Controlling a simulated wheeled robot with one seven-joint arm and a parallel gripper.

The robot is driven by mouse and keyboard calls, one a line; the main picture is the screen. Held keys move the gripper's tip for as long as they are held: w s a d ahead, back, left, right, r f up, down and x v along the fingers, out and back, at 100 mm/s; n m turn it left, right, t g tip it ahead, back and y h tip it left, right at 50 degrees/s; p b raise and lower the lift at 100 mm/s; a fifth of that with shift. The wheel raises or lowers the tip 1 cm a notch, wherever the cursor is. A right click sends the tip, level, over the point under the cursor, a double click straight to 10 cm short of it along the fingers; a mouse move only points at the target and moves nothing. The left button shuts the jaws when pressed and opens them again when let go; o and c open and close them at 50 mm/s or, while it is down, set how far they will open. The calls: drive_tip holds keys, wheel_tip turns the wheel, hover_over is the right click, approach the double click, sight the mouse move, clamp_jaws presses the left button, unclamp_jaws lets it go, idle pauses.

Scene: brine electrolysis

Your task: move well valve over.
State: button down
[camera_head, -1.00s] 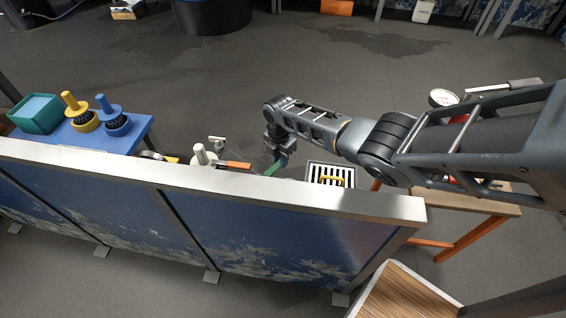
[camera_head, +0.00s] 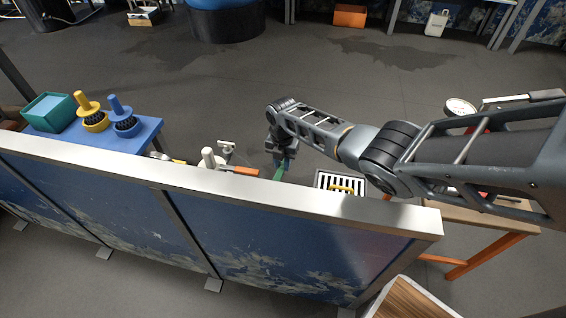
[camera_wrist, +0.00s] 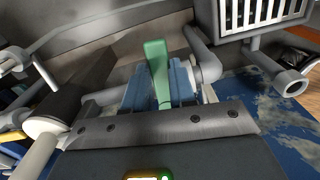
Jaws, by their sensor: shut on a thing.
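A green lever handle (camera_wrist: 157,68), apparently the well valve's, stands between the two blue finger pads of my gripper (camera_wrist: 160,90) in the wrist view. The gripper is shut on it. In the head view my gripper (camera_head: 282,152) points down just behind the low wall, and a small part of the green handle (camera_head: 280,173) shows beneath it. The wall hides the valve body in the head view. Pale pipes (camera_wrist: 203,62) run close beside the handle in the wrist view. An orange-handled lever (camera_head: 245,171) lies left of my gripper, apart from it.
The blue-panelled wall (camera_head: 300,201) with a metal top stands in front of the valve. A drain grate (camera_head: 341,183) is right of my gripper. A blue table (camera_head: 70,137) with brushes and a green box is left.

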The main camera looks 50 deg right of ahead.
sight(282, 167)
drive_tip(key=shift+a, duration=0.1)
drive_tip(key=c, duration=0.9)
unclamp_jaws()
drive_tip(key=shift+r, duration=0.1)
wheel_tip(282, 167, up, 8)
drive_tip(key=p, duration=0.4)
drive_tip(key=shift+f, duration=0.2)
drive_tip(key=shift+c, duration=0.2)
